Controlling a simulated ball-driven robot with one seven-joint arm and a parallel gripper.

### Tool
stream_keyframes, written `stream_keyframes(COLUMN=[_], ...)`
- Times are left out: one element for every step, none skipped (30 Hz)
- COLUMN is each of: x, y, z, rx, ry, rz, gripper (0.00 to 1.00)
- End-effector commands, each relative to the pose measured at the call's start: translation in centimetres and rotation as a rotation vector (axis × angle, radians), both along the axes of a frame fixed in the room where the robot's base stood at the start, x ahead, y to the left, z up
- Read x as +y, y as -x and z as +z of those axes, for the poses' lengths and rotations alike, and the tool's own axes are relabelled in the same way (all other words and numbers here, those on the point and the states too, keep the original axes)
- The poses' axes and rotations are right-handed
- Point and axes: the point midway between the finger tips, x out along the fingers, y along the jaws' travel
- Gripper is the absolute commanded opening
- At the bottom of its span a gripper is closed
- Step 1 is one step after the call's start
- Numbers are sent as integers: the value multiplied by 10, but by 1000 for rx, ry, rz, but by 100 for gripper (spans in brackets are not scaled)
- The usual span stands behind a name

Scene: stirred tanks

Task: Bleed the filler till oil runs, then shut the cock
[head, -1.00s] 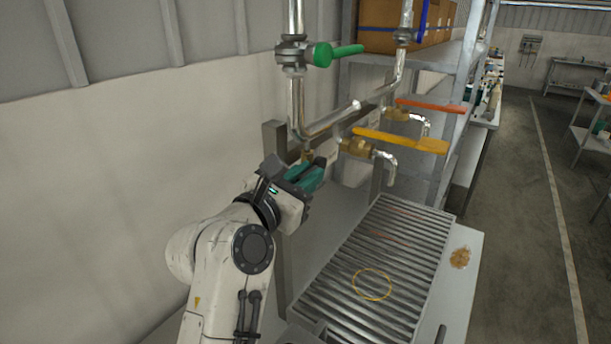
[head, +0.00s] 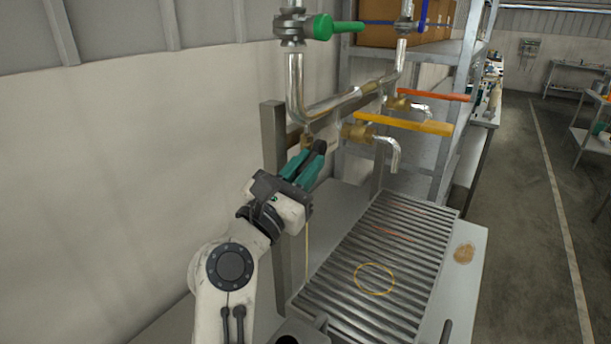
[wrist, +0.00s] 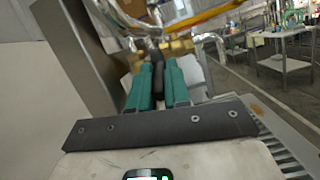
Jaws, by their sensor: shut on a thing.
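My gripper (head: 311,160), with teal fingers, is shut on a short black handle (head: 319,147) under the left end of the pipe. The handle also shows between the fingers in the wrist view (wrist: 157,68). A small brass cock (head: 307,139) sits just above and beside it, partly hidden by the gripper. A thin yellow stream (head: 307,240) hangs straight down below the gripper; its upper end is hidden by my gripper. The metal pipe (head: 322,110) above runs to the right and shows a golden tint along part of it.
Brass valves with a yellow lever (head: 405,124) and an orange lever (head: 433,96) stand close to the right. A green-handled valve (head: 335,27) is above. A slatted grate (head: 385,245) with a yellow ring (head: 375,279) lies below. A metal post (head: 273,160) stands just left.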

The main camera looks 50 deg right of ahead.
Motion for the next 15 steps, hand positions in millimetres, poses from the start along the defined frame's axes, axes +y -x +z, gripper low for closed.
stream_keyframes(x=[-1, -1, -1, -2, -2, -2, -2, -3, -3, -3, -3, -3, -3, -4, -3], y=[0, 0, -1, -1, -1, 0, 0, 0, 0, 0, 0, 0, 0, 0, -1], z=[-7, -8, -9, -9, -9, -10, -10, -10, -10, -10, -10, -10, -10, -10, -10], rx=[2, 2, 1, -1, -2, -2, -3, -3, -5, -6, -6, -5, -5, -6, -7], ry=[33, 49, 73, 87, 101, 118, 130, 141, 153, 160, 167, 175, 180, 183, 186], rz=[1, 0, 0, 0, 0, 0, 0, -1, -1, 0, 0, 0, 0, -1, 0], gripper=[0, 0, 0, 0, 0, 0, 0, 0, 0, 0, 0, 0, 0, 0, 0])
